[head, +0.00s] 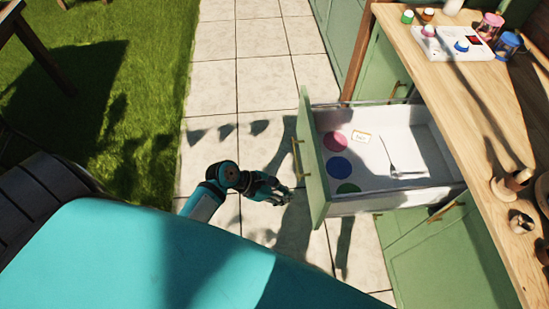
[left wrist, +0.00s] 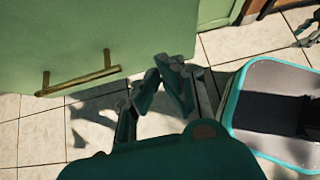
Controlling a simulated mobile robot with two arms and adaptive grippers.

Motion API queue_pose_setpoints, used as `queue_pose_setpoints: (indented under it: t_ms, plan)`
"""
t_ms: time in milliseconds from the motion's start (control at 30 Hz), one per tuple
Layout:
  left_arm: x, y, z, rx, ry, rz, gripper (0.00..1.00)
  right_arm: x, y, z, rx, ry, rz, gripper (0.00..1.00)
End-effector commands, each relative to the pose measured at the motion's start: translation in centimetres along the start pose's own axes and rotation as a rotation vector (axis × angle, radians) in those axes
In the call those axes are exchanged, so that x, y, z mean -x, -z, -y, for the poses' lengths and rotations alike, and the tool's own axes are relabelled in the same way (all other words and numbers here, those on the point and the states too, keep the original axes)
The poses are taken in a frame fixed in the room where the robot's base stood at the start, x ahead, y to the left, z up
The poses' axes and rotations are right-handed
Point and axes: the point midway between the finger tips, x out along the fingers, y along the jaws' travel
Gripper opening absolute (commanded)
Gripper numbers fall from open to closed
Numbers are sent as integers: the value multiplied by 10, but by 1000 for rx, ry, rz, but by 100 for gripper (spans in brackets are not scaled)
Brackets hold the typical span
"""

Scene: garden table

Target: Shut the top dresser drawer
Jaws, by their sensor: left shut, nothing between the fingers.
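The top dresser drawer stands pulled out, its green front (head: 313,165) facing left and its white inside (head: 405,140) showing. My left gripper (head: 285,195) is shut and empty, low in front of the drawer front, with a small gap that is hard to judge from above. In the left wrist view the shut fingers (left wrist: 158,72) are just below and right of the green front (left wrist: 110,35) and its brass handle (left wrist: 80,78). A grey jointed part at that view's upper right edge may be my right gripper; it is cut off.
The drawer holds pink, blue and green discs, a small label card and a thin white item. The wooden dresser top (head: 455,85) carries a white tray, jars and wooden pieces. Paving (head: 265,75) left of the drawer is clear; grass lies farther left.

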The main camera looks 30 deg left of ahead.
Motion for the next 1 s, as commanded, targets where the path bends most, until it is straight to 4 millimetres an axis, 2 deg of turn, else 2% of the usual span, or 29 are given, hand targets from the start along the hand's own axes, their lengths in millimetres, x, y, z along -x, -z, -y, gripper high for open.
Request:
queue_pose_setpoints:
  t_ms: [100,300,1000]
  plan:
    - [-24,-2,0,-1,1,2,0,-2,-7,-5,2,-6,10,40]
    - [-41,-22,0,-1,0,0,0,3,-13,-10,2,-11,21,40]
    - [-51,-32,-3,-1,-2,1,0,7,-11,-8,-1,-9,17,40]
